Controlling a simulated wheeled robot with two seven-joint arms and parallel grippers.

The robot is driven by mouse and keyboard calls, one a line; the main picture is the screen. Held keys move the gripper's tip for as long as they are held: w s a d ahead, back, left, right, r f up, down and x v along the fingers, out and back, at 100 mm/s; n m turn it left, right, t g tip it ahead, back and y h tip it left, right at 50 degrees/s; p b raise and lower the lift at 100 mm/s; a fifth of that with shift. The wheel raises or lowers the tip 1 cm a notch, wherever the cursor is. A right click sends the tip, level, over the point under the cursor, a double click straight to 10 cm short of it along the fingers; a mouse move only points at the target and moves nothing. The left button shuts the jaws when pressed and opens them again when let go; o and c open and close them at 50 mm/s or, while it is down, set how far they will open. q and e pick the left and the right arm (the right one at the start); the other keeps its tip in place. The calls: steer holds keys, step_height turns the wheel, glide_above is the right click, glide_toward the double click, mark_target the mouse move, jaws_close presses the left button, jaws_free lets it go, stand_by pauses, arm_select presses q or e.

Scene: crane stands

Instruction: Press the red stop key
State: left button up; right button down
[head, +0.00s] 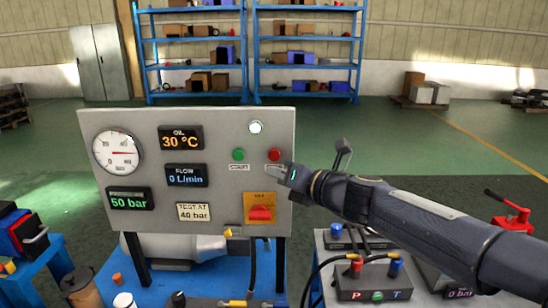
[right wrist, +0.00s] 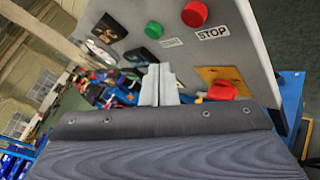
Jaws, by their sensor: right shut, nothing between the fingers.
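The red stop key (head: 274,155) is a round button on the right part of the grey panel (head: 222,125). In the right wrist view the red stop key (right wrist: 195,13) is at the top, above a label reading STOP. A green key (head: 238,154) sits to its left. My right gripper (head: 287,174) is shut and empty, just below and right of the red key in the head view. Its closed fingers (right wrist: 159,85) point toward the panel in the right wrist view, below the keys. I cannot tell whether they touch the panel. My left gripper is not in view.
A red rotary switch (head: 261,213) on a yellow plate sits below the keys. A round gauge (head: 116,152) and several displays fill the panel's left. A dark box with hoses (head: 374,283) stands at lower right. Blue shelves (head: 200,40) are far behind.

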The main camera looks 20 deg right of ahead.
mark_target(279, 159)
steer(key=shift+w+d+p, duration=0.15)
steer(key=shift+w+d, duration=0.25)
steer(key=shift+w, duration=0.4)
steer(key=shift+w+d+p, duration=0.1)
steer(key=shift+w+d, duration=0.25)
steer(key=shift+w, duration=0.4)
steer(key=shift+w+d+p, duration=0.15)
steer(key=shift+w+d, duration=0.25)
steer(key=shift+w, duration=0.4)
steer(key=shift+w+d, duration=0.2)
steer(key=shift+w, duration=0.15)
steer(key=shift+w+d+p, duration=0.2)
steer(key=shift+w+p, duration=0.15)
steer(key=shift+w, duration=0.1)
stand_by(0.9)
steer(key=shift+s, duration=0.1)
steer(key=shift+s+a, duration=0.4)
steer(key=shift+s, duration=0.35)
